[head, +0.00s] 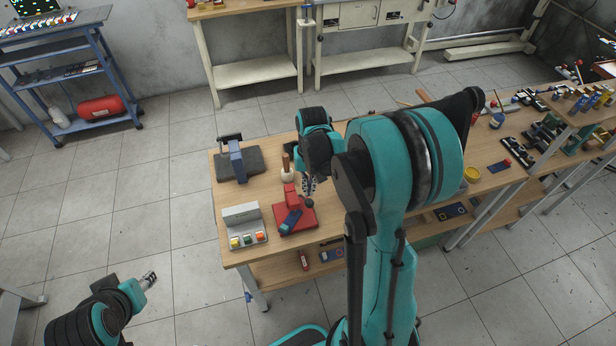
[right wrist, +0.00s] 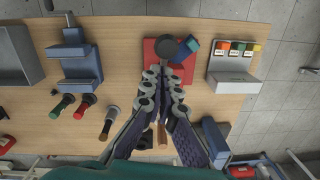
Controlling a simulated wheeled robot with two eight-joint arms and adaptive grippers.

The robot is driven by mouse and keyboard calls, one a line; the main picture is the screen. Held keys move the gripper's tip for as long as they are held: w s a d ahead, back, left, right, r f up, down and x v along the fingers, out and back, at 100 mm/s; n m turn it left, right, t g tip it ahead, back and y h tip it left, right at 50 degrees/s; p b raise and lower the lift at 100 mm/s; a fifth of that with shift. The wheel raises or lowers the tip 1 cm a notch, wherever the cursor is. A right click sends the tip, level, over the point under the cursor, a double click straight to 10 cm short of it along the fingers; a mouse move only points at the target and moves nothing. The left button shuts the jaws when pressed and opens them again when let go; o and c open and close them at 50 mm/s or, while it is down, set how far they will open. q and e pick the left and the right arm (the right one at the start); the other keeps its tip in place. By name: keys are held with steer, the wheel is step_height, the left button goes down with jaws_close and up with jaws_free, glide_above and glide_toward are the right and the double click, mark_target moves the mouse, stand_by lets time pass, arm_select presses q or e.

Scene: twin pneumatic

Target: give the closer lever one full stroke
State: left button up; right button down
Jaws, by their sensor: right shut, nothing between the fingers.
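A red base plate (head: 305,222) lies near the table's front edge. It carries a red block (head: 291,196), a blue cylinder (head: 290,221) and a black ball knob (head: 309,203), seemingly a lever end. In the right wrist view the ball knob (right wrist: 166,46) shows just beyond my right gripper (right wrist: 163,75), which is shut and empty above the plate. Whether the fingertips touch the knob I cannot tell. The fingers hide most of the lever and block. In the head view my right gripper (head: 309,187) is partly behind my arm. My left gripper (head: 149,279) hangs off the table at lower left, its opening unclear.
A button box (head: 244,226) stands left of the plate. A grey-blue device (head: 238,160) sits behind it. A wooden-handled tool (head: 287,170) stands close behind the plate. In the right wrist view a blue vise-like device (right wrist: 77,60) and several handled tools (right wrist: 85,105) are on the left.

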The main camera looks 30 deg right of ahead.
steer(key=shift+s+f, duration=0.1)
steer(key=shift+s, duration=0.05)
steer(key=shift+s+a+f, duration=0.1)
steer(key=shift+s, duration=0.05)
